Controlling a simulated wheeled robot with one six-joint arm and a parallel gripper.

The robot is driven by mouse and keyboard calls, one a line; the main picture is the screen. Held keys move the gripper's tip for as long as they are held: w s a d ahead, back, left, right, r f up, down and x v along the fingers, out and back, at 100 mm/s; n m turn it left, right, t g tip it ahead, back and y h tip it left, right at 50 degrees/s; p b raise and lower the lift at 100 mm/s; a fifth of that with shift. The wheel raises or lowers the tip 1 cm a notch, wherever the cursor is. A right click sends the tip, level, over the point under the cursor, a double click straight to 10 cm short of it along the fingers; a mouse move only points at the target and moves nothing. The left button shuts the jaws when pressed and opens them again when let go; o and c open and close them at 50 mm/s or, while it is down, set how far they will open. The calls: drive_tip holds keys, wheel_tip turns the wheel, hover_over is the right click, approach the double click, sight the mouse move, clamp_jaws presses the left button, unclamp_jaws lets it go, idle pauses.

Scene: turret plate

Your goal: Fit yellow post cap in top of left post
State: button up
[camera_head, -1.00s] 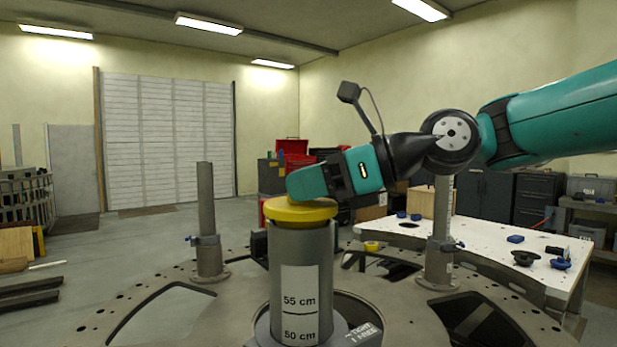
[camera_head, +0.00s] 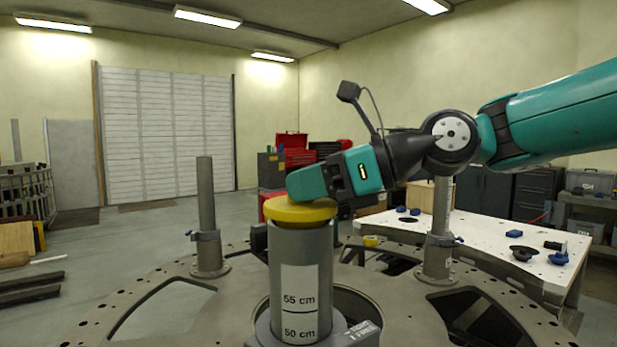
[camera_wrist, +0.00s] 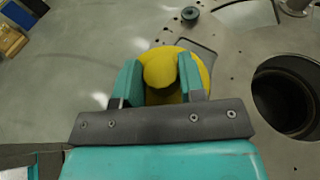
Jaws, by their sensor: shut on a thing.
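The yellow post cap (camera_head: 300,212) is a round disc with a knob. My gripper (camera_wrist: 160,82) is shut on that knob; the wrist view shows a finger on each side of it and the cap's rim (camera_wrist: 204,70) spreading beyond. In the head view the cap is over the top of a thick grey post (camera_head: 316,248) with 55 cm and 50 cm labels, and looks roughly level. The cap hides the post's mouth, so I cannot tell whether it is seated or just above it. The fingertips are hidden in the head view.
A thin grey post (camera_head: 206,195) stands at left on the large plate (camera_head: 235,325), another (camera_head: 443,205) at right. A dark round opening (camera_wrist: 288,95) lies right of the cap. A white table (camera_head: 480,232) with several small blue and black parts is behind at right.

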drive_tip(key=shift+f, duration=0.6)
idle(0.4)
drive_tip(key=o, duration=0.7)
drive_tip(key=shift+o, duration=0.2)
drive_tip(key=p+v, duration=0.4)
drive_tip(key=v, duration=0.7)
